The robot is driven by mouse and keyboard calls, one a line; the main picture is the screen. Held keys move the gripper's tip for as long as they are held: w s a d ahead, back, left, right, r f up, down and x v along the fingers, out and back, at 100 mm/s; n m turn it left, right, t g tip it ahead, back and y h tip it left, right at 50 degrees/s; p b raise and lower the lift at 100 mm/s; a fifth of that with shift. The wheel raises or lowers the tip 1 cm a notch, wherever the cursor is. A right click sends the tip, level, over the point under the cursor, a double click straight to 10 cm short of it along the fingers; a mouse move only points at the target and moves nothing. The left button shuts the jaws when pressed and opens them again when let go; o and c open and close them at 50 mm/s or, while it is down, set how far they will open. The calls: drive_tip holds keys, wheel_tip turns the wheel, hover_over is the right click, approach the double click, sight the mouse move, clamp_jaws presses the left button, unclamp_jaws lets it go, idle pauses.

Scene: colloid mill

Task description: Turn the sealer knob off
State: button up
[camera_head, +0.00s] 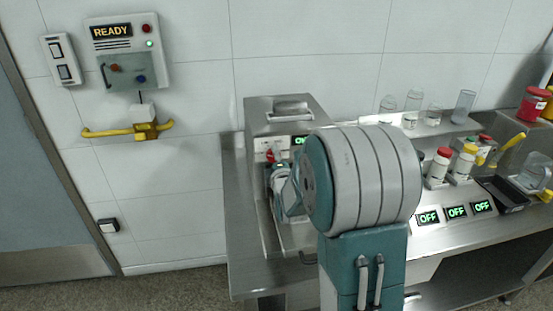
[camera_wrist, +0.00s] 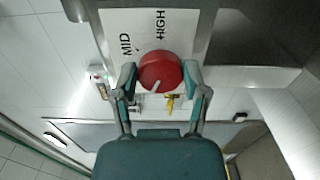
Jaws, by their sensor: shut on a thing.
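The red sealer knob (camera_wrist: 160,70) sits on a white dial plate (camera_wrist: 135,22) in the wrist view. The words MID and HIGH show on the plate; other markings are hidden. A white pointer line is on the knob's lower left edge. My gripper (camera_wrist: 161,80) is shut on the knob, one finger on each side. In the head view the steel sealer (camera_head: 262,118) stands on the bench, with the red knob (camera_head: 271,155) on its front. A green-lit display (camera_head: 299,141) beside the knob is partly hidden by my arm.
A steel bench (camera_head: 240,235) carries glassware, bottles and several displays reading OFF (camera_head: 456,212) at the right. A control box (camera_head: 128,52) reading READY hangs on the wall. A yellow handle (camera_head: 145,130) sticks out below it. My arm hides the bench middle.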

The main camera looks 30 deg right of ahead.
drive_tip(key=n, duration=0.5)
drive_tip(key=shift+a+f, duration=0.15)
drive_tip(key=shift+a, duration=0.05)
drive_tip(key=shift+f, duration=0.1)
idle(0.4)
drive_tip(key=o, duration=1.1)
drive_tip(key=shift+o, duration=0.2)
drive_tip(key=v, duration=1.2)
drive_tip(key=shift+w, duration=0.1)
